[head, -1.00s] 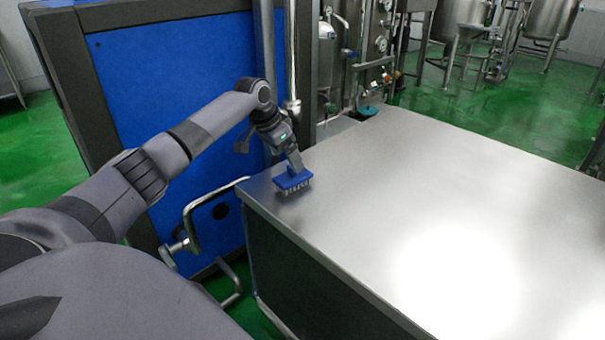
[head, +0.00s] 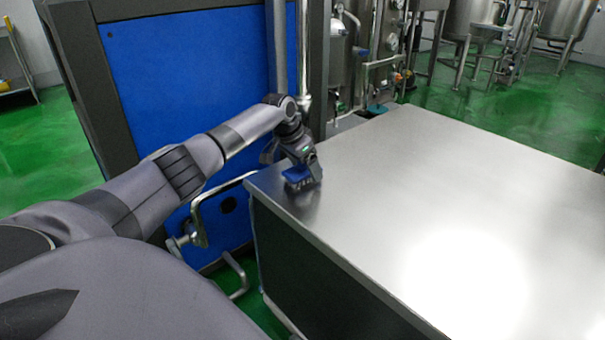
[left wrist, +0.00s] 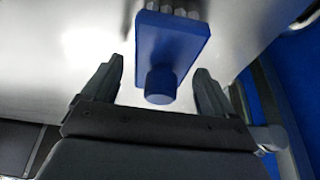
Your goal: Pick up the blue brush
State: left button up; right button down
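The blue brush (head: 298,176) sits at the near left corner of the steel table (head: 400,190), with pale bristles underneath. My left gripper (head: 306,168) is right at the brush and partly covers it in the head view. In the left wrist view, the brush's blue block (left wrist: 172,42) and round handle (left wrist: 161,84) show between the two dark fingers of my left gripper (left wrist: 160,75). The fingers are open, with a gap visible on both sides of the handle. My right gripper is not in view.
The table top is otherwise bare, with a bright glare at the front. A blue panelled machine (head: 190,90) with a dark frame stands beside the arm. A bent metal pipe (head: 200,215) runs by the table's left edge. Steel tanks (head: 560,20) stand far back on green floor.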

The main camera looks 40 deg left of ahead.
pick_arm(q)
jog(key=c, duration=1)
jog(key=shift+r, duration=0.1)
notch_tip(320, 180, up, 20)
jog(key=p, duration=0.3)
jog(key=o, duration=0.5)
jog(key=c, duration=0.3)
jog(key=shift+d+p, duration=0.1)
jog(key=shift+p, duration=0.2)
jog(key=shift+c, duration=0.2)
